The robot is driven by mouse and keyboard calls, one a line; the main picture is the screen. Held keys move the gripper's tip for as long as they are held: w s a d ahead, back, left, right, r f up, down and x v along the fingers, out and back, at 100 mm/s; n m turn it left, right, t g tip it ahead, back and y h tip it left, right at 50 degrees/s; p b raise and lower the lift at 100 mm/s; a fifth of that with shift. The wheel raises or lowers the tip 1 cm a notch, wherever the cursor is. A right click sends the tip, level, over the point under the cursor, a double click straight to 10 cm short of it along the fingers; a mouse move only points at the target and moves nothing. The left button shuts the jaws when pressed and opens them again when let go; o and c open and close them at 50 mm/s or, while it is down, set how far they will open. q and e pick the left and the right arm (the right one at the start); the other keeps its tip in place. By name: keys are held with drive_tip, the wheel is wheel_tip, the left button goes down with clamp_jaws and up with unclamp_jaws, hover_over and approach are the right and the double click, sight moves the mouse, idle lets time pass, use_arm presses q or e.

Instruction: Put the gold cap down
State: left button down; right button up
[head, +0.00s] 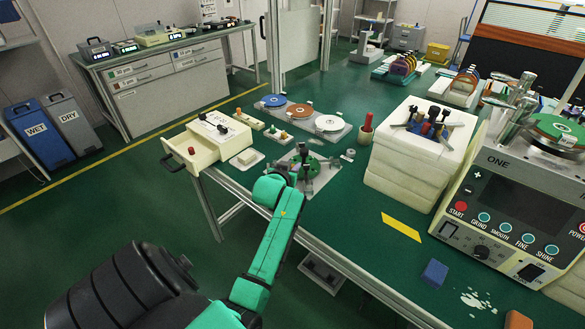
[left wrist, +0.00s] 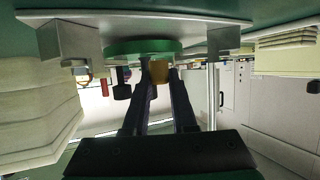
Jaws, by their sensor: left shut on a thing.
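The gold cap (left wrist: 159,72) shows in the left wrist view between the two dark fingers of my left gripper (left wrist: 160,76), which is shut on it. It is right beside the green disc (left wrist: 128,47) of a metal fixture; I cannot tell whether they touch. In the head view my left gripper (head: 300,163) is over this fixture (head: 319,180) near the table's left edge. The cap is not distinguishable there. My right gripper is in neither view.
Left of the fixture is a cream box with an open drawer (head: 183,157). Behind are a tray of coloured discs (head: 330,123) and a red-handled tool (head: 367,124). Stacked cream blocks (head: 396,180) and a control machine (head: 510,195) stand to the right.

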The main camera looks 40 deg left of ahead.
use_arm(q)
drive_tip(key=shift+f, duration=0.2)
drive_tip(key=shift+f, duration=0.25)
drive_tip(key=c, duration=1)
unclamp_jaws()
drive_tip(key=shift+r, duration=0.1)
drive_tip(key=shift+r, duration=0.3)
drive_tip(key=v, duration=1.2)
drive_tip(key=shift+f+p, duration=0.15)
drive_tip(key=shift+p, duration=0.15)
